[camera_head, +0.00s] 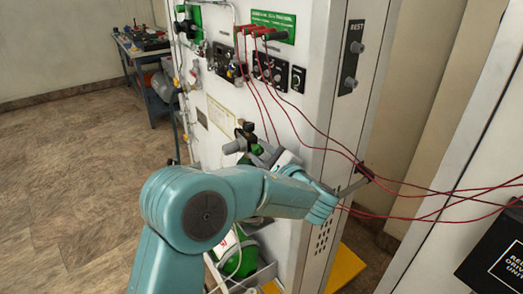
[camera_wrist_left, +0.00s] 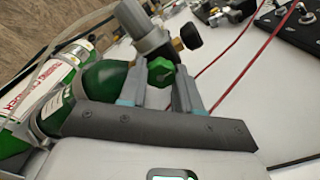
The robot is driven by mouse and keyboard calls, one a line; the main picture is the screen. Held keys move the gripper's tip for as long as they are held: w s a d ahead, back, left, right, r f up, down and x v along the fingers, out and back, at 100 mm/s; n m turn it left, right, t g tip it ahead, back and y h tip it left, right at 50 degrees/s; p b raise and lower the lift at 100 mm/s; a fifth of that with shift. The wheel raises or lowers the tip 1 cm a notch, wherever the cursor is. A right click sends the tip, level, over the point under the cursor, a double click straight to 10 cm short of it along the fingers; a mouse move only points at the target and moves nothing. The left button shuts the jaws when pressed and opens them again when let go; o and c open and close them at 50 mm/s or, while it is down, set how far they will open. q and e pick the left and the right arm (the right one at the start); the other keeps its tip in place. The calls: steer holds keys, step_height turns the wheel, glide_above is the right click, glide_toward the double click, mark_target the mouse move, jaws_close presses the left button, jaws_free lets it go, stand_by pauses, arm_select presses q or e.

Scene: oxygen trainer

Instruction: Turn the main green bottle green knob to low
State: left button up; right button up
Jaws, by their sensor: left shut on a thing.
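The green knob (camera_wrist_left: 160,72) sits on the valve at the top of the main green bottle (camera_wrist_left: 105,80). In the wrist view, my left gripper (camera_wrist_left: 161,84) has one finger on each side of the knob and is shut on it. In the head view, my left gripper (camera_head: 266,155) reaches back toward the white panel beside the valve, and the knob is hard to make out. The lower green bottle body (camera_head: 232,252) shows below my arm. A grey regulator (camera_wrist_left: 148,30) with a black knob (camera_wrist_left: 190,36) rises beside the green knob. My right gripper is not in view.
Red cables (camera_head: 320,135) run from the white panel (camera_head: 300,110) across to the right, close to my left wrist. A grey handle (camera_head: 354,186) sticks out at the panel edge. A blue workbench (camera_head: 140,65) stands far back left. The floor at left is clear.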

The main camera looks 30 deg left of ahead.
arm_select(q)
steer(key=shift+f, duration=0.1)
stand_by(0.3)
steer(key=o, duration=1.1)
steer(key=shift+c, duration=0.2)
steer(key=shift+d, duration=0.1)
steer(key=b+v, duration=0.2)
steer(key=v, duration=1.4)
steer(key=shift+s+d, duration=0.1)
